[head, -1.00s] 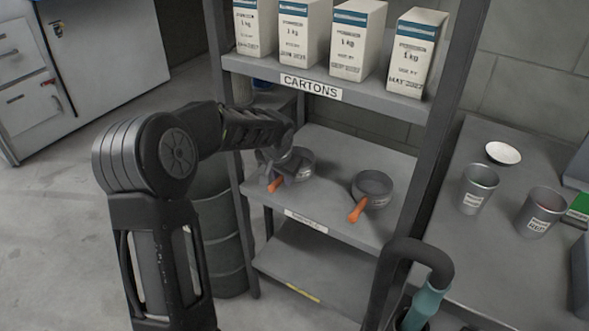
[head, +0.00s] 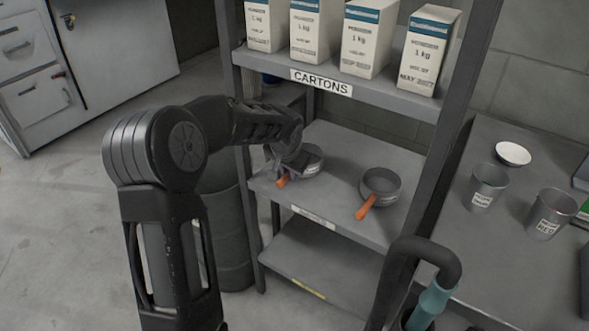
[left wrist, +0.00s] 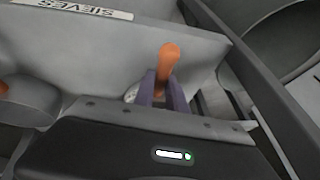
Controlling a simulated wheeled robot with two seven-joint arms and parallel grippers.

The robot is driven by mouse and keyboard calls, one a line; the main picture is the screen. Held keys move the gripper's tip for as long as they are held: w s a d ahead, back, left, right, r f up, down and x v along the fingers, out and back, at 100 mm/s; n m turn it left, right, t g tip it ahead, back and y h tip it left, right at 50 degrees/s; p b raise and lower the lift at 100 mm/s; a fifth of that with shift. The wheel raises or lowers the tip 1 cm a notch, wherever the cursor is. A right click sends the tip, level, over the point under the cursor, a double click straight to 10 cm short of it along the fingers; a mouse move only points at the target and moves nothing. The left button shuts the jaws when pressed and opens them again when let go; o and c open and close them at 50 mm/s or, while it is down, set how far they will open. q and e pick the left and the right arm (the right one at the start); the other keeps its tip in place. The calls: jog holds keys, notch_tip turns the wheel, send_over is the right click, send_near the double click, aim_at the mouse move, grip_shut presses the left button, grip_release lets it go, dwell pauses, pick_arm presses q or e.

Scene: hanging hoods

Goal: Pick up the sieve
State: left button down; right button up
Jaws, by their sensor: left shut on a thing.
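A dark grey sieve (head: 313,163) with an orange handle is at the left of the middle shelf (head: 335,210). My left gripper (head: 281,170) reaches in from the left and is shut on this handle. In the left wrist view the orange handle (left wrist: 168,60) stands up between the two purplish fingers (left wrist: 164,92). I cannot tell whether the sieve rests on the shelf or is just above it; my wrist hides part of it. A second sieve (head: 381,183) with an orange handle lies to the right on the same shelf. My right gripper is out of view.
The upper shelf (head: 375,94) with several cartons (head: 368,40) is above the sieves. A rack post (head: 440,140) stands at the right. A drum (head: 225,230) is at the left. Cups (head: 488,187) and a bowl (head: 513,153) stand on the right-hand table.

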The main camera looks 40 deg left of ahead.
pick_arm(q)
jog(key=shift+r, duration=0.45)
notch_tip(320, 180, up, 3)
jog(key=shift+f+p, duration=0.1)
jog(key=shift+p, duration=0.2)
jog(key=s+d+b, duration=0.1)
jog(key=s+d, duration=0.3)
jog(key=s, duration=0.4)
jog(key=s+d, duration=0.4)
jog(key=s, duration=0.3)
jog(key=shift+s+d+b, duration=0.25)
jog(key=shift+s+b, duration=0.15)
jog(key=shift+f, duration=0.1)
